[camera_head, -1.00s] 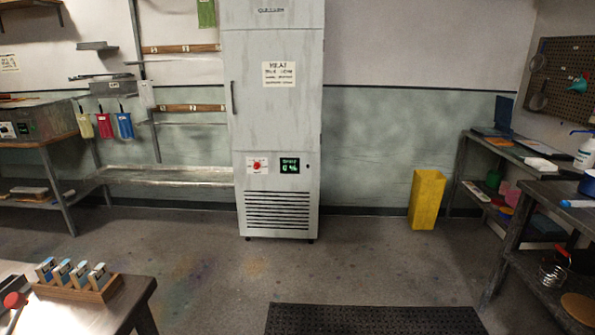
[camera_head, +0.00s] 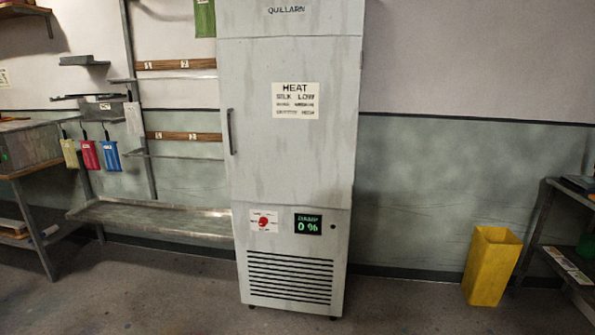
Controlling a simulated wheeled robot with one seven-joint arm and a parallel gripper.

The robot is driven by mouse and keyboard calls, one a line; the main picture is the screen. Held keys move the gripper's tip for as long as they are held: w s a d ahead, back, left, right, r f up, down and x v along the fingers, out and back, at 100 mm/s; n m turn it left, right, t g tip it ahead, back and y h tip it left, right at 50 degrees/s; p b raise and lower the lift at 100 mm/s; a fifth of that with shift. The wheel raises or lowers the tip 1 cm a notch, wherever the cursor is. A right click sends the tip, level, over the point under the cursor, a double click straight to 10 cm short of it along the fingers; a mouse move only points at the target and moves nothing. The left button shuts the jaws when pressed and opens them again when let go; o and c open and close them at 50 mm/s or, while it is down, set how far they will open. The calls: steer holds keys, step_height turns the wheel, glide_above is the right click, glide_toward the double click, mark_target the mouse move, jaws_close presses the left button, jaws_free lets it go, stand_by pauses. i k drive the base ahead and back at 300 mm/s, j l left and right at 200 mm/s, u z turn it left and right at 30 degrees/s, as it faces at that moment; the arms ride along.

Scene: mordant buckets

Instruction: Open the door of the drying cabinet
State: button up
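The drying cabinet (camera_head: 291,170) is a tall grey-white unit standing against the back wall, near the middle of the view. Its door (camera_head: 285,130) is closed, with a sign headed "HEAT" on it. A dark vertical door handle (camera_head: 230,132) is on the door's left side. Below the door are a red knob (camera_head: 265,224), a green display (camera_head: 308,225) reading "DAMP 0 %", and a slatted vent (camera_head: 290,278). My gripper is not in view.
A low metal shelf (camera_head: 150,217) adjoins the cabinet's left side. A yellow bin (camera_head: 491,266) stands on the floor to the right, near a shelving unit (camera_head: 560,240). A bench (camera_head: 25,170) is at far left. The floor (camera_head: 190,295) in front of the cabinet looks clear.

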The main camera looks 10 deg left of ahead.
mark_target(289, 105)
steer(key=i+u, duration=0.15)
steer(key=i, duration=0.45)
steer(key=i+u, duration=0.1)
steer(key=i, duration=0.45)
steer(key=i+l+u, duration=0.15)
steer(key=i, duration=0.4)
steer(key=i+j+u, duration=0.25)
steer(key=i, duration=0.2)
steer(key=i+j+u, duration=0.1)
steer(key=i+u, duration=0.2)
steer(key=i, duration=0.15)
